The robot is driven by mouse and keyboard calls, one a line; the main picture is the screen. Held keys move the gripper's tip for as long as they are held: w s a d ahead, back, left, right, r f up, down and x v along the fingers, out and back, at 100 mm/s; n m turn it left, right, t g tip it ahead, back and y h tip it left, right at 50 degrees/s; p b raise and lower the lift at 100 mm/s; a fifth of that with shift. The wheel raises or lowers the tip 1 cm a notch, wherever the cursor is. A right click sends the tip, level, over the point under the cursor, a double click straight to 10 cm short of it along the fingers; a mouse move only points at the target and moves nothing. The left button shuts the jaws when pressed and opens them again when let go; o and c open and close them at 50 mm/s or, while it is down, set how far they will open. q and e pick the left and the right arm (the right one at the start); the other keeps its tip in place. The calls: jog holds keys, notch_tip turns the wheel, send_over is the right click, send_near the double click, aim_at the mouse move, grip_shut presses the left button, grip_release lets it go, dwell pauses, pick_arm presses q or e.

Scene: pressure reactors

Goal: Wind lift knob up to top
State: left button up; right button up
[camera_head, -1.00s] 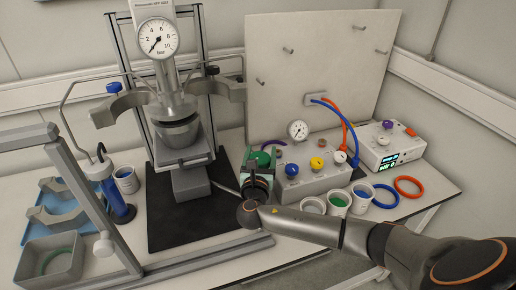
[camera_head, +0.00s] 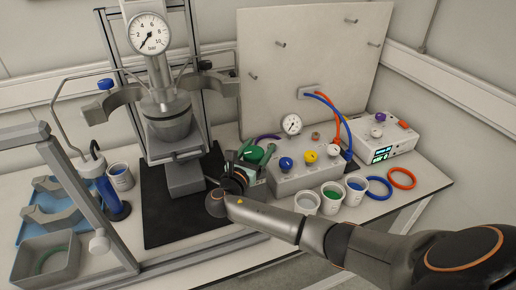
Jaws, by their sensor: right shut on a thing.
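The reactor's lift carriage (camera_head: 172,150) is a grey block on the framed stand, with the metal vessel (camera_head: 168,122) above it. A thin rod comes out from the lift's right side towards my right gripper (camera_head: 243,172). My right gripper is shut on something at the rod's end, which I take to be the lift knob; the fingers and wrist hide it. The pressure gauge (camera_head: 149,33) above the vessel has a white dial. My left gripper is not in view.
A valve console with a green knob (camera_head: 253,154) and a blue knob (camera_head: 285,163) stands close behind my right gripper. White cups (camera_head: 306,202) stand in front of it. A grey bin (camera_head: 46,262) and a blue tray (camera_head: 28,228) are at the left.

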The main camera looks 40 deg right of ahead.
jog(key=o, duration=1.3)
jog(key=shift+a, duration=0.1)
jog(key=b+v, duration=0.1)
jog(key=v, duration=1.1)
jog(key=shift+s+a, duration=0.1)
jog(key=shift+a, duration=0.05)
